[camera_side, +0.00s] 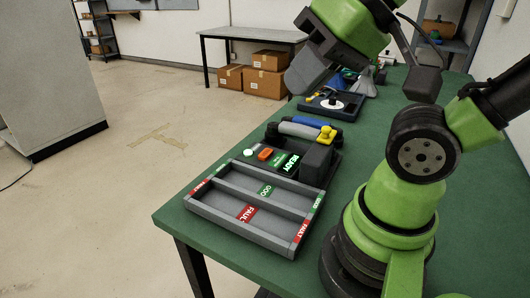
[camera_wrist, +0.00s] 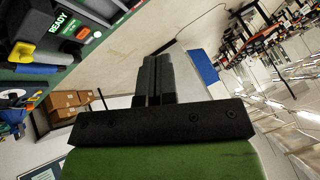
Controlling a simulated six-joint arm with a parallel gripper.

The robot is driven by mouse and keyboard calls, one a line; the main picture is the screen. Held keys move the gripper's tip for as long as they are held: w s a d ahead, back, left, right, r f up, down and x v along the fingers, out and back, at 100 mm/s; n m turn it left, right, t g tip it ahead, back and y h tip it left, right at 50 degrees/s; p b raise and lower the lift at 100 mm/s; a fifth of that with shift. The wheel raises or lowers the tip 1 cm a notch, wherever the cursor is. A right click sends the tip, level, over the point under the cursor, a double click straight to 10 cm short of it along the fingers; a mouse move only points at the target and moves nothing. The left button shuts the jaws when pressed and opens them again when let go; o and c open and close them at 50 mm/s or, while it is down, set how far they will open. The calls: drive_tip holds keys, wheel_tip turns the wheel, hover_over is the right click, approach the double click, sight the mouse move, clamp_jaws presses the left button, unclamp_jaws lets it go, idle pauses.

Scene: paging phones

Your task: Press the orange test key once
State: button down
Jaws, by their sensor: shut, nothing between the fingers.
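The orange test key (camera_side: 265,154) sits on the dark test unit, beside a lit green READY display (camera_side: 290,164). In the wrist view the orange key (camera_wrist: 82,33) is near the top left, with the READY display (camera_wrist: 59,21) beside it. My gripper (camera_wrist: 155,62) has its two dark fingers together with nothing between them. It points away from the test unit, well apart from the key. In the side view my wrist is raised above the far part of the table, and the fingertips cannot be made out clearly.
A grey two-compartment tray (camera_side: 229,222) with red FAULT and green GOOD labels stands at the table's near end. Blue and grey handsets and a yellow part (camera_side: 327,134) lie behind the test unit. A dark tray (camera_side: 312,109) with a white disc is farther back.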

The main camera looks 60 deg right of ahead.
idle(0.6)
drive_tip(key=w+d+f+m+g+y, duration=0.1)
drive_tip(key=w+d+f+m+y, duration=0.1)
drive_tip(key=w+m, duration=0.5)
drive_tip(key=m+t+h, duration=0.2)
drive_tip(key=m+t, duration=0.1)
drive_tip(key=m, duration=1.1)
hover_over(266, 154)
wheel_tip(266, 154, down, 14)
drive_tip(key=f, duration=0.1)
drive_tip(key=shift+r, duration=0.25)
drive_tip(key=shift+f, duration=0.1)
drive_tip(key=shift+f, duration=4.3)
